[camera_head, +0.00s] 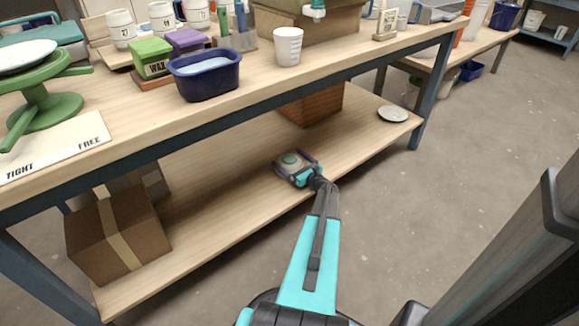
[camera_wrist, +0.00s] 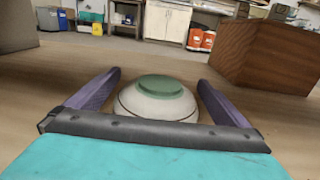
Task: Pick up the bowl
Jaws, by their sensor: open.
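The bowl (camera_wrist: 150,106) is pale with a dark line around it and a green foot on top, so it sits upside down on the lower shelf. In the head view the green foot of the bowl (camera_head: 289,159) shows at my gripper, and the rest is mostly hidden. My gripper (camera_wrist: 159,80) is open, with one purple finger on each side of the bowl and visible gaps near the fingertips. My gripper also shows in the head view (camera_head: 296,163), low at the lower shelf. The near side of the bowl is hidden by the gripper's dark crossbar.
The lower shelf (camera_head: 225,215) is clear around my gripper. A brown wooden box (camera_head: 312,103) stands behind, and a speckled disc (camera_head: 393,114) lies to the right. A cardboard box (camera_head: 117,237) stands left. The loaded tabletop (camera_head: 140,110) overhangs the shelf.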

